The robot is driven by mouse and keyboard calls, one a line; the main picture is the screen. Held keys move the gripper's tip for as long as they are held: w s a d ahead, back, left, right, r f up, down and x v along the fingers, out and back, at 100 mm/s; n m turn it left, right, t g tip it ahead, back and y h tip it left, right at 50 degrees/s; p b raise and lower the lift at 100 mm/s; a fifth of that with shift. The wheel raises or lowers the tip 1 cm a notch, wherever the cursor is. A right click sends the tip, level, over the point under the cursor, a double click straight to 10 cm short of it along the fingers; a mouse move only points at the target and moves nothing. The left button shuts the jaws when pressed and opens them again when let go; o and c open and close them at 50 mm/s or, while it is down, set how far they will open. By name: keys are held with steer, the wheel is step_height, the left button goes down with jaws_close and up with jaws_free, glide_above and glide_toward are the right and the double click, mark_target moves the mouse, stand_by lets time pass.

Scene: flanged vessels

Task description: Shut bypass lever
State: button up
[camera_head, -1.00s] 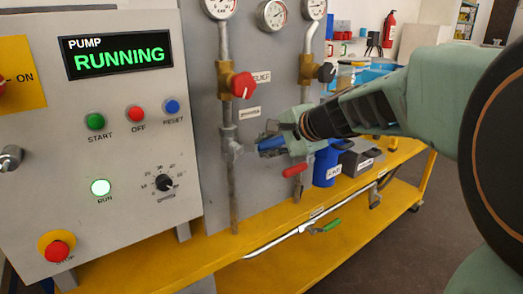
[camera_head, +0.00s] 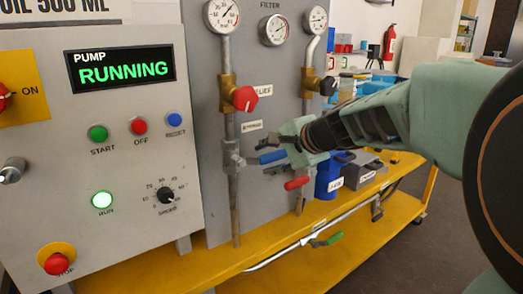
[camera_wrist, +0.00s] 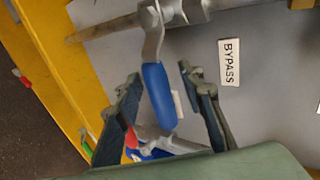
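The bypass lever is a blue-sleeved handle (camera_head: 272,157) on the valve of the left pipe. In the head view it sticks out to the right, nearly level. My gripper (camera_head: 284,146) is at its free end, and parts of the fingers overlap it there. In the wrist view my gripper (camera_wrist: 158,72) is open, with one finger on each side of the blue lever (camera_wrist: 158,97). Gaps show between the sleeve and both fingers. A white BYPASS label (camera_wrist: 230,62) is on the grey panel beside it.
A red-handled lever (camera_head: 296,183) is just below my gripper. A red knob (camera_head: 245,98) and a dark knob (camera_head: 328,86) are above. The pump panel at left reads RUNNING (camera_head: 122,70). A blue container (camera_head: 328,172) stands on the yellow bench behind.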

mark_target(269, 154)
steer(key=o, duration=0.4)
steer(key=r, duration=0.9)
steer(key=shift+w, duration=0.25)
steer(key=shift+s+r, duration=0.4)
steer(key=shift+r, duration=0.25)
steer(key=c, duration=0.4)
steer(key=shift+w, duration=0.15)
steer(key=shift+f, duration=0.15)
